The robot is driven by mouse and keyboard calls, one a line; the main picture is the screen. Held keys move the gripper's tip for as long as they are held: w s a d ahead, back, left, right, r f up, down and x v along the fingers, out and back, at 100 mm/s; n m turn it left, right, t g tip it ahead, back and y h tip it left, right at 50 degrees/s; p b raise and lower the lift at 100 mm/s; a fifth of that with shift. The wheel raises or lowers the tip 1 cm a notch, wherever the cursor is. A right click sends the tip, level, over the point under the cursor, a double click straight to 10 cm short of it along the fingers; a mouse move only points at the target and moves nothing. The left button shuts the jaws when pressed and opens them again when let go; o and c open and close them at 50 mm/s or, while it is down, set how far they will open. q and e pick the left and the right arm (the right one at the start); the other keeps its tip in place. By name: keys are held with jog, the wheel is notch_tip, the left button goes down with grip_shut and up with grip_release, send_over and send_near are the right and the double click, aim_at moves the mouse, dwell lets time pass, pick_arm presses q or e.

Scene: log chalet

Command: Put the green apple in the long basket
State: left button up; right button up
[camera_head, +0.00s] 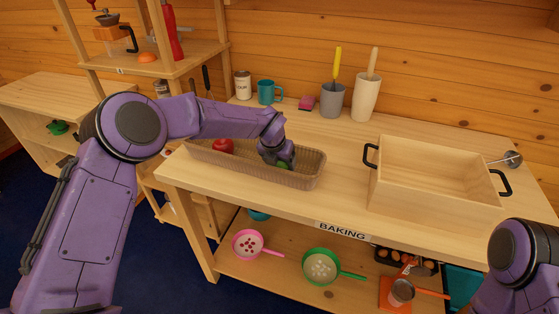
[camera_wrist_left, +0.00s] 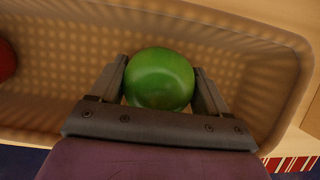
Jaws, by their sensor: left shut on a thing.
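The green apple (camera_wrist_left: 160,79) is between the fingers of my left gripper (camera_wrist_left: 162,88), which is shut on it. The left wrist view shows the apple over the inside of the long basket (camera_wrist_left: 60,42); I cannot tell whether it touches the bottom. In the head view the long wicker basket (camera_head: 310,171) lies along the counter's front edge, with my left gripper (camera_head: 281,162) down at its right half. Only a bit of the green apple (camera_head: 283,166) shows there, under the gripper. My right gripper is out of view.
A red apple (camera_head: 223,146) lies in the basket's left half. A wooden box with black handles (camera_head: 430,185) stands to the right on the counter (camera_head: 345,150). A grey crock (camera_head: 332,101), a white crock (camera_head: 365,99) and a teal mug (camera_head: 266,92) stand behind.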

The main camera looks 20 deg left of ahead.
pick_arm(q)
jog(key=shift+f, duration=0.15)
jog(key=o, duration=1.1)
jog(key=shift+r, duration=0.2)
jog(key=b+v, duration=0.2)
jog(key=v, duration=1)
jog(key=shift+w, duration=0.1)
